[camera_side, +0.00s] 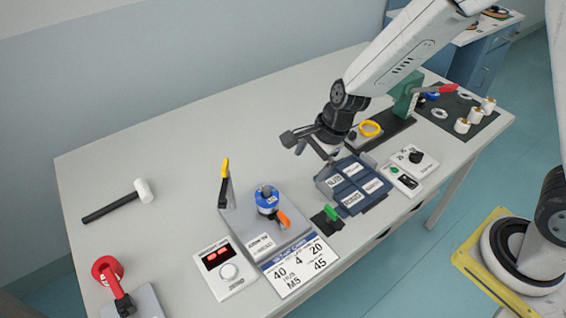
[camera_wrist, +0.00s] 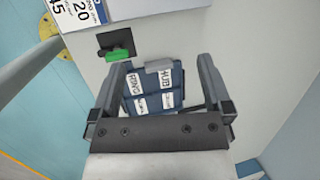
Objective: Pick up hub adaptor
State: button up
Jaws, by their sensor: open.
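I cannot make out a hub adaptor in either view. A dark blue parts tray (camera_side: 322,187) with several white-labelled compartments sits on the bench in the side view. In the wrist view the tray (camera_wrist: 183,82) lies between my fingers, and one label (camera_wrist: 169,79) seems to begin with "HUB". A grey piece (camera_wrist: 158,66) shows at the tray's edge; I cannot tell what it is. My gripper (camera_wrist: 164,66) is open with nothing between its fingers, above the tray. In the side view my gripper (camera_side: 314,150) is over the tray's back left end.
A green clip on a black pad (camera_side: 325,219) lies left of the tray, and a small control box (camera_side: 409,168) stands right. A plate with a blue-and-orange fixture (camera_side: 268,200) is further left. The bench's back middle is clear.

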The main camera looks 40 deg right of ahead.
aim_at(271, 190)
jog(key=w+a+f+m+y, duration=0.1)
jog(key=w+a+f+m, duration=0.2)
jog(key=a+m, duration=0.2)
jog(key=shift+w+a+m, duration=0.15)
jog(key=shift+a+m, duration=0.05)
jog(key=shift+m, duration=0.8)
jog(key=shift+f, duration=0.1)
jog(key=shift+x, duration=1.2)
jog(key=shift+x, duration=2.6)
jog(key=c, duration=1)
jog(key=shift+c, duration=0.2)
